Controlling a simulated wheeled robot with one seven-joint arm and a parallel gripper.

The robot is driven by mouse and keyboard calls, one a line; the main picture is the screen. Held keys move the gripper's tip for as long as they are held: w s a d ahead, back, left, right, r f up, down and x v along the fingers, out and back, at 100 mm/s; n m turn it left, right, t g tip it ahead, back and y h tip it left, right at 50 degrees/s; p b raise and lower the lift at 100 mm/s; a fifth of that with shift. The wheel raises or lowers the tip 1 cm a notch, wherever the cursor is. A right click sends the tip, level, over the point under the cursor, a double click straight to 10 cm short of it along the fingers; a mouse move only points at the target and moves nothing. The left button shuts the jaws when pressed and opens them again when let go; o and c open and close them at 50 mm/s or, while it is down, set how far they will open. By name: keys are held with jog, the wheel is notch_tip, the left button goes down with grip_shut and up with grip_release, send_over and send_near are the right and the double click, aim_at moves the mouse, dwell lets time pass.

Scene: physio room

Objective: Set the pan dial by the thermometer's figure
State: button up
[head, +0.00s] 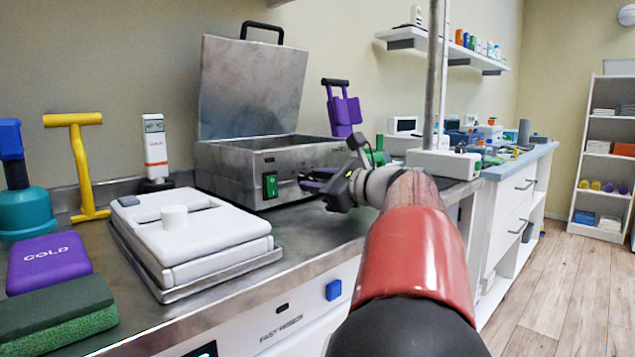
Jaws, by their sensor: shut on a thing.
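The metal pan (228,173) stands on the steel counter with its lid (250,90) raised. A green switch (270,185) is on its front face. My gripper (308,184) is at the right part of that front face, fingers pointing left. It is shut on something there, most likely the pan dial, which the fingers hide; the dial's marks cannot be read. The thermometer (155,148), white and orange with a small dark display, stands upright in a dark holder left of the pan. Its figure is too small to read.
A white lidded box (195,235) on a tray stands before the pan. A yellow T-shaped tool (82,165), a purple COLD pack (48,262) and a green block (55,310) are at left. A purple-handled tool (342,108) is behind the pan. Floor at right is clear.

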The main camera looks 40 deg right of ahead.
jog(key=o, duration=1)
jog(key=shift+c, duration=0.2)
jog(key=s, duration=0.5)
jog(key=s+d, duration=0.1)
jog(key=s, duration=0.1)
jog(key=shift+s+r, duration=0.25)
jog(key=shift+s, duration=0.15)
jog(key=shift+r, duration=0.1)
